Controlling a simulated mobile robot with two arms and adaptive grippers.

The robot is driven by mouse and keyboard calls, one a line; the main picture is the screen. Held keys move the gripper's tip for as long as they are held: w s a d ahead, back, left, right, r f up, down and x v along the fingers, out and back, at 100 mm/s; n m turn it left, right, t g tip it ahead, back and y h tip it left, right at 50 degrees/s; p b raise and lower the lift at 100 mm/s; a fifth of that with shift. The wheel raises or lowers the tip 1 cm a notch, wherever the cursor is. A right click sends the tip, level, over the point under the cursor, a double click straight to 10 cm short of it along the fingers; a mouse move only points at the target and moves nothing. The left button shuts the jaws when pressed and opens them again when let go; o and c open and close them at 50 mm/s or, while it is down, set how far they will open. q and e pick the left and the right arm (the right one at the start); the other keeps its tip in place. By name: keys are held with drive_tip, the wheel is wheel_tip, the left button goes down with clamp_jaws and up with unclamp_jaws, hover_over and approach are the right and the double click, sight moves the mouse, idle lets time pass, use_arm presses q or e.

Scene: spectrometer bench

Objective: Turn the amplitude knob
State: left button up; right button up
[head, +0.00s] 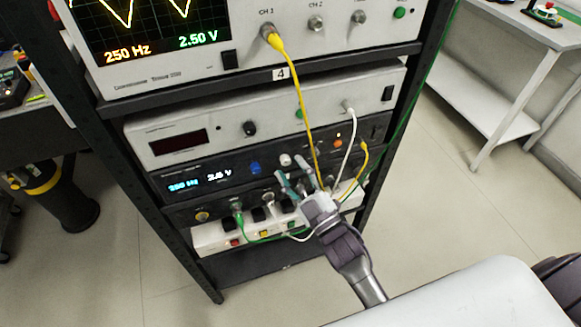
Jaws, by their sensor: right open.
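The dark signal generator (222,174) sits in the rack, with a lit display (200,180) that reads Hz and V values. On its front are a blue knob (255,168) and a pale knob (285,160). I cannot read their labels, so I cannot tell for sure which is the amplitude knob. My right gripper (288,169) is open at the front of this unit. Its fingertips are close to the pale knob, just below and right of it; I cannot tell whether they touch. My left gripper is not in view.
An oscilloscope (232,30) showing 250 Hz and 2.50 V stands above. A yellow cable (303,100), a white cable (345,148) and a green cable (250,238) hang near my gripper. A power strip (212,238) sits below. A white side table (515,45) stands at right.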

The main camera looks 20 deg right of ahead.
drive_tip(key=v, duration=1.1)
drive_tip(key=s+f+m+g+h, duration=0.1)
drive_tip(key=s+f+m+g, duration=0.15)
drive_tip(key=f, duration=0.75)
drive_tip(key=s+d+f+m+g+h, duration=0.1)
drive_tip(key=f+g+h, duration=0.15)
drive_tip(key=f, duration=0.65)
drive_tip(key=s+f+m+g+h, duration=0.15)
drive_tip(key=f+g, duration=0.25)
drive_tip(key=f, duration=0.6)
drive_tip(key=s+d+f+m+g, duration=0.1)
drive_tip(key=s+d+f+g, duration=0.1)
drive_tip(key=s+f+g, duration=0.3)
drive_tip(key=s+d+f+m+g+h, duration=0.1)
drive_tip(key=s+f+g, duration=0.4)
drive_tip(key=s+f, duration=0.9)
drive_tip(key=s+d+m, duration=0.1)
drive_tip(key=s, duration=0.7)
drive_tip(key=shift+s+f+g, duration=0.2)
drive_tip(key=shift+f+g, duration=0.15)
drive_tip(key=shift+g, duration=0.05)
drive_tip(key=shift+w, duration=0.1)
